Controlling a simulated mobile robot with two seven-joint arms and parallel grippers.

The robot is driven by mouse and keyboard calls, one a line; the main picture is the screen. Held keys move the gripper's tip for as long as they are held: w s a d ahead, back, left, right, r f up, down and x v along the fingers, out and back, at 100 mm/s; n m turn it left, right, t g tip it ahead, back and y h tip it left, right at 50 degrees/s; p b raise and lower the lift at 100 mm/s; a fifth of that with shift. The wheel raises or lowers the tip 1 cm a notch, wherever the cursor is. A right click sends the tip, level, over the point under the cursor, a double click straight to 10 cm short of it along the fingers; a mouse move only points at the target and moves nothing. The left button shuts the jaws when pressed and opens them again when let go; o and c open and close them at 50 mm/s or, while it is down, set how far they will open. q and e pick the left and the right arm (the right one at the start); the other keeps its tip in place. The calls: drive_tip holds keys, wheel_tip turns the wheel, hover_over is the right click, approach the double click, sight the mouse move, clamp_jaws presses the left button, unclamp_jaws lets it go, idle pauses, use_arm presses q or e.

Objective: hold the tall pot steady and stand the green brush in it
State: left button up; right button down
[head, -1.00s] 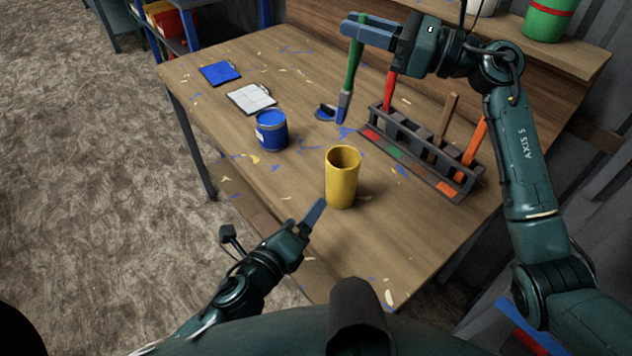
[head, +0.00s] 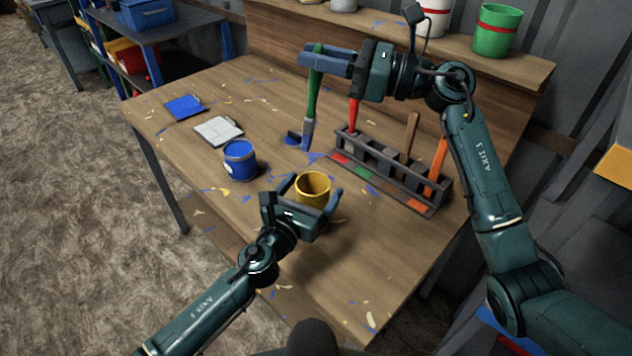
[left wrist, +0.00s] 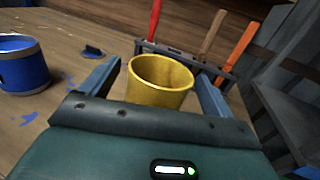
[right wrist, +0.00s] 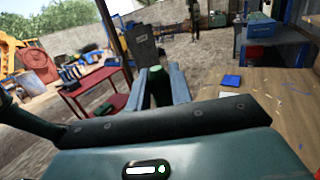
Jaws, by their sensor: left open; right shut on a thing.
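The tall yellow pot (head: 313,187) stands upright on the table, its opening facing up and empty as far as I see. My left gripper (head: 312,190) is open with a finger on either side of the pot; the left wrist view also shows the pot (left wrist: 160,82) between the fingers. I cannot tell whether they touch it. My right gripper (head: 312,58) is shut on the green brush (head: 314,88) near the top of its handle. The brush hangs nearly upright, bristles down, above the table behind the pot. The brush's handle end (right wrist: 158,84) shows in the right wrist view.
A rack (head: 391,178) with red, brown and orange-handled tools stands right of the pot. A blue paint can (head: 239,161) stands left of it. White (head: 218,130) and blue (head: 185,107) pads lie at the back left.

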sight(320, 90)
use_arm(q)
drive_tip(key=shift+x, duration=1.45)
drive_tip(key=c, duration=1.1)
use_arm(e)
drive_tip(key=shift+h, duration=0.8)
drive_tip(key=f, duration=0.2)
drive_tip(key=a+f, duration=0.1)
drive_tip(key=f, duration=0.2)
drive_tip(key=shift+f, duration=0.1)
wheel_tip(320, 90, down, 12)
